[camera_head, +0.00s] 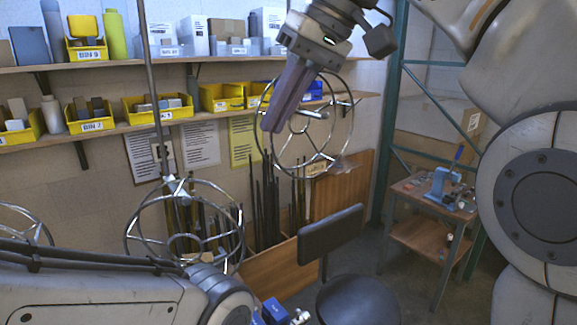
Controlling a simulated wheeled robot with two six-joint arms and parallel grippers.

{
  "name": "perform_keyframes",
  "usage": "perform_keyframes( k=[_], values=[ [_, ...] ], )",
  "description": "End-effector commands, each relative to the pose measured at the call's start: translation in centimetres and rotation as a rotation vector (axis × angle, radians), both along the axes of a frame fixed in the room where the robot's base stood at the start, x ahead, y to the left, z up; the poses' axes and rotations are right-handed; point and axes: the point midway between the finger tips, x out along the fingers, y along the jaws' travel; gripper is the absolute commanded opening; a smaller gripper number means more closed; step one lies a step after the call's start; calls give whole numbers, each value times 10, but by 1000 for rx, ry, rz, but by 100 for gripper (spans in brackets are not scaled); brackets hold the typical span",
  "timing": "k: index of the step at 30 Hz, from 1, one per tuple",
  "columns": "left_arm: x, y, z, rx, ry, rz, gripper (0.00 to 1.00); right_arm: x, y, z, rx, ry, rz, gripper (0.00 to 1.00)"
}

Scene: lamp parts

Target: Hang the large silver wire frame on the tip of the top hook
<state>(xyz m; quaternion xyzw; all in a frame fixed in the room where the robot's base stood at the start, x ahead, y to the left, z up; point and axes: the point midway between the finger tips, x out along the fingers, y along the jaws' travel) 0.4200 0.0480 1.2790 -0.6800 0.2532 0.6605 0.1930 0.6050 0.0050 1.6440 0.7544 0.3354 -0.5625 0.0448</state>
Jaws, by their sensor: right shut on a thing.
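A large silver wire frame (352,118) of round hoops with a central hub hangs in the air at upper centre. My right gripper (274,124) reaches down from the top, its dark fingers shut on this frame and covering part of its left side. A thin grey vertical rod (151,75) stands left of it, with a small pale fitting (163,150) partway down. I cannot tell whether that fitting is the top hook. A second silver wire frame (128,238) is at the rod's lower end. The held frame is to the right of the rod, apart from it. My left gripper is not visible.
Part of another wire frame (24,208) shows at the left edge. Wall shelves (230,113) hold yellow bins and boxes behind. A dark chair (332,233) and a small wooden table (412,188) stand at right. My left arm crosses the lower left.

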Motion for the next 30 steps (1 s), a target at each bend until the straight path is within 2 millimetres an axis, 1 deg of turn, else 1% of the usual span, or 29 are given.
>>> perform_keyframes(
  k=[1,7,11,14,15,18,26,30],
  values=[
    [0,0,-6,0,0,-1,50,-1,0,-10,-1,1,0,0],
    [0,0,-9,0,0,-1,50,0,1,-24,0,-2,2,0],
    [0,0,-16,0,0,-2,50,-1,1,-43,-1,1,2,0],
    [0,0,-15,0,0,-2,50,-1,2,-53,0,-1,3,0],
    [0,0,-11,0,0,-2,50,-1,2,-53,0,0,3,0],
    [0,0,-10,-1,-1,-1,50,0,2,-57,0,-1,3,0],
    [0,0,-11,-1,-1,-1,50,0,2,-59,0,-3,3,0],
    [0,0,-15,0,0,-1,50,0,2,-64,0,-3,3,0]
  ],
)
